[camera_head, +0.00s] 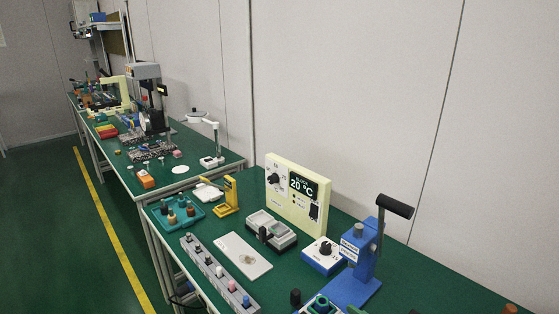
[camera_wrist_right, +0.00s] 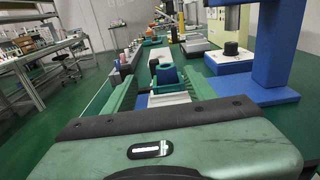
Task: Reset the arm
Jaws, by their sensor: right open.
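My right gripper (camera_wrist_right: 160,84) shows in the right wrist view as a green body with two green fingers spread apart, so it is open. A dark blue tapered piece (camera_wrist_right: 167,74) shows in the gap between the fingers; I see no contact with them. My left gripper is in neither view. A blue bench press (camera_head: 362,262) with a black lever handle stands at the right of the head view; its blue column (camera_wrist_right: 276,50) rises just right of my right gripper in the wrist view.
On the green bench are a blue knob box (camera_head: 324,256), a cream temperature panel (camera_head: 293,196), a grey strip of knobs (camera_head: 219,272), a pale plate (camera_head: 243,256), a yellow stand (camera_head: 227,196) and a teal tray (camera_head: 175,212). The floor aisle left of the benches is clear.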

